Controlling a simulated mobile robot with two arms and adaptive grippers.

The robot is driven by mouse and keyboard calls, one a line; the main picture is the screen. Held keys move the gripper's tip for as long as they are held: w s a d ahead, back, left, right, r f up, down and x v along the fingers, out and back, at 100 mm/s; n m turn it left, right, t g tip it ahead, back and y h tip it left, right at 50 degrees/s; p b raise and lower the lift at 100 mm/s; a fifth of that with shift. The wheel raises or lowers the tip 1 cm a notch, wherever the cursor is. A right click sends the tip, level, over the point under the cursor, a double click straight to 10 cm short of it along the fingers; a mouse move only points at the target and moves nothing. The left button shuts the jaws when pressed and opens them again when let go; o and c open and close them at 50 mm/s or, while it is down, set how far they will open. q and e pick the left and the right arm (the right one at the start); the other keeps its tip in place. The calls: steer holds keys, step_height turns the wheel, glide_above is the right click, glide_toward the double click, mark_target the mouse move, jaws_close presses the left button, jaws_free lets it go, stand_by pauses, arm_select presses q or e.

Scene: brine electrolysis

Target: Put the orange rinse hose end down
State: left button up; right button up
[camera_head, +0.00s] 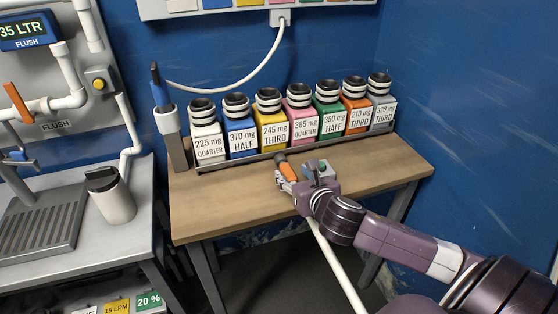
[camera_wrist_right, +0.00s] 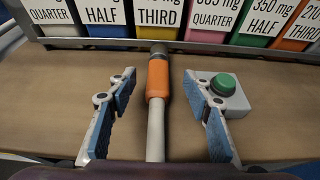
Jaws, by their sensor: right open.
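The rinse hose end has an orange grip (camera_head: 289,172) and a dark tip, and it lies on the wooden table in front of the row of bottles. It also shows in the right wrist view (camera_wrist_right: 158,78), with its white hose (camera_wrist_right: 155,135) running back toward me. My right gripper (camera_head: 296,177) is open over the hose end. In the wrist view, its two blue-padded fingers (camera_wrist_right: 162,100) stand apart on either side of the orange grip, with a gap on both sides. The white hose hangs over the table's front edge (camera_head: 335,265). My left gripper is not in view.
A small grey box with a green button (camera_wrist_right: 224,85) sits just right of the hose end, close to my right finger. Several labelled bottles (camera_head: 270,125) stand in a rack (camera_head: 225,162) behind. A probe in a holder (camera_head: 167,120) stands at left. The table's front left (camera_head: 215,212) is clear.

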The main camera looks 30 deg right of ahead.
mark_target(286, 167)
steer(key=shift+w+d+f, duration=0.1)
steer(key=shift+w+f, duration=0.05)
steer(key=shift+w, duration=0.3)
steer(key=x, duration=0.5)
steer(key=shift+w+f, duration=0.1)
steer(key=shift+w, duration=0.35)
steer(key=shift+c, duration=0.8)
steer(key=c, duration=1)
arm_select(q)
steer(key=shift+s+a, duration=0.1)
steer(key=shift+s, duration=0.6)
arm_select(e)
jaws_close()
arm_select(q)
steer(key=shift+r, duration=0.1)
